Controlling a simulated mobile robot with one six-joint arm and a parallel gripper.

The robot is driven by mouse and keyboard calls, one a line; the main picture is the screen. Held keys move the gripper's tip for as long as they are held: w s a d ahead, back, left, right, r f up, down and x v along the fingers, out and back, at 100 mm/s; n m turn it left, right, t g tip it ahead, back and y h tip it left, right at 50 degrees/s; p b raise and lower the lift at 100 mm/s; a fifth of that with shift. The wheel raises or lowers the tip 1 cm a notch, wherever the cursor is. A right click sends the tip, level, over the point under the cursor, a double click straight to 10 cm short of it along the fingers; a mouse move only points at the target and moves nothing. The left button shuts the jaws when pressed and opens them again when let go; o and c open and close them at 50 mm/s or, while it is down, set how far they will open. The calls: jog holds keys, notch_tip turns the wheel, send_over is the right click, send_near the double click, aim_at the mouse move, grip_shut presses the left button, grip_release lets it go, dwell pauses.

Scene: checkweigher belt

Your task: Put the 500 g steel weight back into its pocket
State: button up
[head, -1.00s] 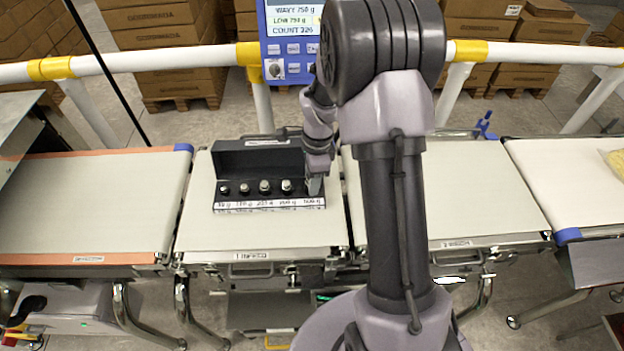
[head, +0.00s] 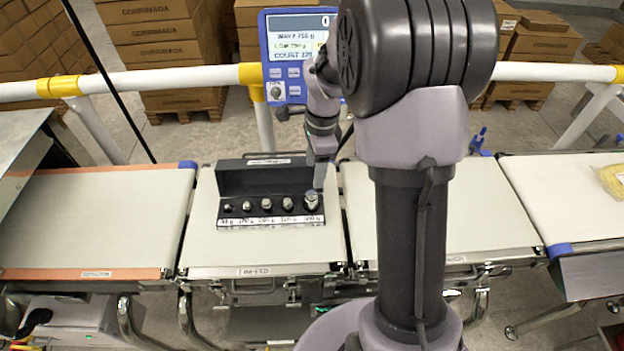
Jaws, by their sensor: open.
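The 500 g steel weight (head: 311,200) is the largest of the row and stands upright at the right end of the dark weight box (head: 263,180), above the label strip's last mark. It appears to sit in its pocket; how deep I cannot tell. My gripper (head: 320,182) is open, pointing down just above and slightly behind this weight, apart from it as far as I can see. Several smaller steel weights (head: 266,204) stand in the pockets to the left. The gap between my fingers is too small to make out.
The box stands on the pale infeed belt (head: 255,252), whose front part is clear. A blue display unit (head: 287,85) stands behind, near my arm. A white rail (head: 180,78) runs across the back. More belts lie left and right, with a yellow bag (head: 612,178) far right.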

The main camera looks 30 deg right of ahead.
jog(key=s+a+r+n+t, duration=0.2)
jog(key=s+a+r+n, duration=0.25)
jog(key=r, duration=0.45)
jog(key=s+a+r+n+t, duration=0.1)
jog(key=s+a+r+n, duration=0.2)
jog(key=s+a+n, duration=0.2)
jog(key=s+a+r+n+t+y, duration=0.1)
jog(key=s+a+r+n, duration=0.3)
jog(key=s, duration=0.7)
jog(key=a+n+t, duration=0.1)
jog(key=n, duration=0.1)
jog(key=shift+s+r+n+t, duration=0.15)
jog(key=shift+s+n+t, duration=0.1)
jog(key=shift+n+t, duration=0.1)
